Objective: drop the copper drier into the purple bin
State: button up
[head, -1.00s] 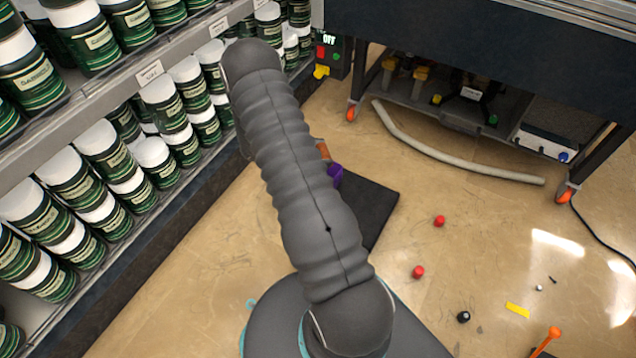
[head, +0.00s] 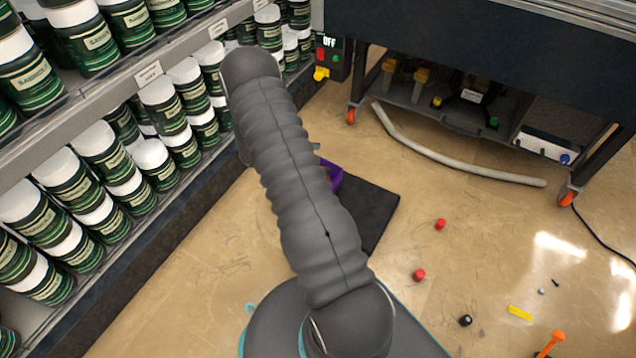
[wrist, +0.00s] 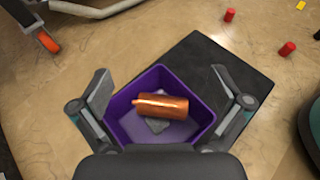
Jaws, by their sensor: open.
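The copper drier (wrist: 162,106), a shiny copper cylinder with a thin pointed end, shows inside the outline of the purple bin (wrist: 190,87) in the wrist view. It looks tilted, with a grey patch beneath it; I cannot tell how firmly it rests. In the head view a sliver of the purple bin (head: 336,180) shows beside my arm, and the drier is hidden. My gripper (wrist: 168,92) is open above the bin, with a finger on each side and nothing between them.
The bin stands on a black mat (head: 372,212) on the floor. Red caps (head: 440,224) and small parts lie to the right. A shelf of green jars (head: 95,205) is on the left. A dark wheeled cart (head: 450,60) and a pale hose (head: 455,160) are behind.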

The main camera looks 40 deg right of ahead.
jog(key=v, duration=1.1)
jog(key=shift+w+a, duration=0.15)
jog(key=shift+a, duration=0.15)
jog(key=shift+r, duration=0.1)
jog(key=s+a+m+g+y, duration=0.1)
jog(key=s+a+m+y, duration=0.45)
jog(key=s, duration=0.25)
jog(key=s+a+r+m+t+y+p, duration=0.2)
jog(key=s+a+r+t+p, duration=0.1)
jog(key=r, duration=1.1)
jog(key=s+a+r+m+t+y+p, duration=0.2)
jog(key=s+a+r, duration=0.5)
jog(key=r, duration=0.7)
jog(key=s+a+r+m+t+y+p, duration=0.3)
jog(key=s+r, duration=0.5)
jog(key=r, duration=0.6)
jog(key=a+m+t+p, duration=0.1)
jog(key=a+t, duration=0.1)
jog(key=t, duration=0.1)
jog(key=shift+t, duration=0.3)
